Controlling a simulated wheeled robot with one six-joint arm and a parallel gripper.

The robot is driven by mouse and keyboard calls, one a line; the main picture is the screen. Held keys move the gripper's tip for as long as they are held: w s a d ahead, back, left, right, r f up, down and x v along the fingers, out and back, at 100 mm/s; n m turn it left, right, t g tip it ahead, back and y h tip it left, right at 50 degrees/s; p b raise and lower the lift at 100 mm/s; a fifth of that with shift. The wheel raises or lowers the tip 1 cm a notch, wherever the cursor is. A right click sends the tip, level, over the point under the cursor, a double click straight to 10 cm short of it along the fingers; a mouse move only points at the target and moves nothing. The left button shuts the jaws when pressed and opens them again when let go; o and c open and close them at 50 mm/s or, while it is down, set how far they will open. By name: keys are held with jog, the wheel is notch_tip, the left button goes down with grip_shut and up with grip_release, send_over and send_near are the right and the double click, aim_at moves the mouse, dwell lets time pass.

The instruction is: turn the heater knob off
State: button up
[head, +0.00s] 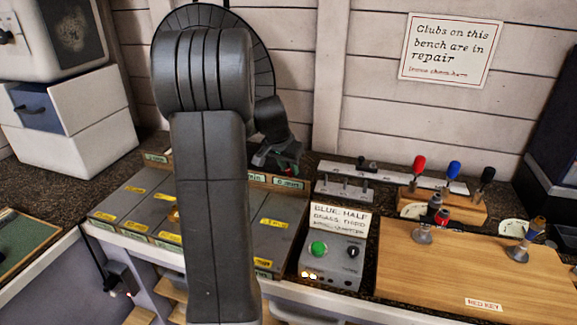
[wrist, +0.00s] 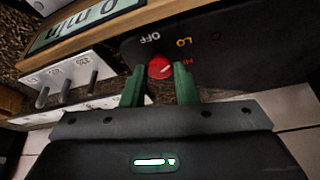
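The heater knob (wrist: 160,67) is a round red knob on a dark panel (wrist: 215,85) in the wrist view. Labels OFF, LO and HI stand around it; HI is partly behind a fingertip. The knob's pointer direction cannot be read. My gripper (wrist: 160,72) has its two green fingers on either side of the knob, with little or no gap. Whether they press on it cannot be told. In the head view my gripper (head: 278,160) is low behind my arm. A round, dark, ribbed heater (head: 262,50) is mostly hidden by my arm.
A control box (head: 335,262) with a green button stands front centre. A wooden board (head: 450,265) lies at right, with red, blue and black-handled tools (head: 453,172) behind it. Grey labelled bins (head: 125,197) are at left. A shelf edge (wrist: 85,32) is close to my gripper.

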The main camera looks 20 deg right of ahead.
jog(key=shift+r+n, duration=0.1)
jog(key=shift+n, duration=0.3)
jog(key=shift+c, duration=0.2)
jog(key=n, duration=0.1)
jog(key=n+t+p, duration=0.1)
jog(key=shift+s+d+n+y, duration=0.1)
jog(key=shift+d+n+y, duration=0.1)
jog(key=shift+n+y, duration=0.2)
jog(key=n+y+p, duration=0.1)
jog(key=n, duration=0.1)
jog(key=shift+d+n+t, duration=0.1)
jog(key=shift+n+t, duration=0.2)
jog(key=shift+n, duration=0.1)
jog(key=n+y+b, duration=0.1)
jog(key=n+y, duration=0.1)
jog(key=n, duration=0.3)
jog(key=shift+d, duration=0.15)
jog(key=shift+n, duration=0.4)
jog(key=o, duration=1)
jog(key=shift+s, duration=0.1)
jog(key=v, duration=1.3)
jog(key=shift+s+d+r+b, duration=0.15)
jog(key=shift+d+r+b, duration=0.05)
jog(key=shift+r+b, duration=0.15)
